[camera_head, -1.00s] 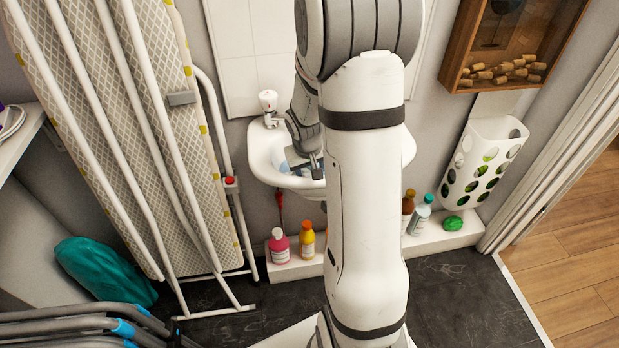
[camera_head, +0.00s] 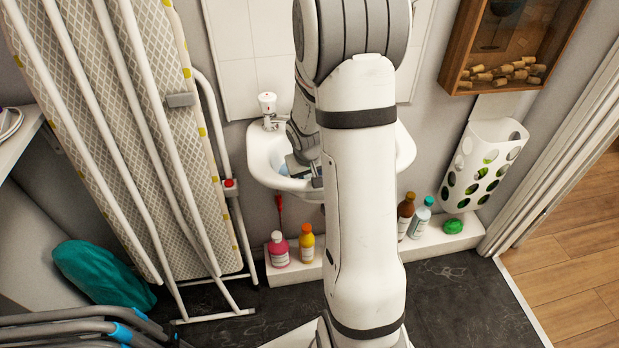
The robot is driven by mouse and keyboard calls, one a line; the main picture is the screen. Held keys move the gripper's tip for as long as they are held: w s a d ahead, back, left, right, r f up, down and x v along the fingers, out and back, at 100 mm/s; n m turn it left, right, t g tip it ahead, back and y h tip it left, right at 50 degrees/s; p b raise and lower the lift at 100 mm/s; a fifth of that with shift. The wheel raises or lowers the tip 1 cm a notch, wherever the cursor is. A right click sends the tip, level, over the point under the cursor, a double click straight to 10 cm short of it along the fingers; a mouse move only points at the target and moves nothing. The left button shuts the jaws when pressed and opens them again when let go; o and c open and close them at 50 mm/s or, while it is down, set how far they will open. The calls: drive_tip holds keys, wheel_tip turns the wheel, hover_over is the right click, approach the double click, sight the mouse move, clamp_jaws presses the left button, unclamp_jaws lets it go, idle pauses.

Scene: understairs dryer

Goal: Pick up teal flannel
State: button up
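A small pale blue patch (camera_head: 284,170) shows inside the white sink (camera_head: 258,160), beside my gripper; it may be the flannel, but it is too small to tell. My gripper (camera_head: 305,174) is low in the sink bowl, left of my white arm link. Its fingers are partly hidden, and I cannot see whether they are open or hold anything. A larger crumpled teal cloth-like bundle (camera_head: 98,273) lies at the lower left, far from my gripper. My arm hides the middle of the sink.
A tap (camera_head: 268,108) stands at the sink's left back. An ironing board (camera_head: 150,130) leans to the left. Bottles (camera_head: 279,250) stand on a low ledge below. A wooden cork box (camera_head: 505,50) and white bag holder (camera_head: 485,165) hang at right.

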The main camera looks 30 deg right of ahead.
sight(311, 175)
wheel_tip(311, 175, up, 10)
drive_tip(key=shift+r+p, duration=0.1)
drive_tip(key=shift+p, duration=1.05)
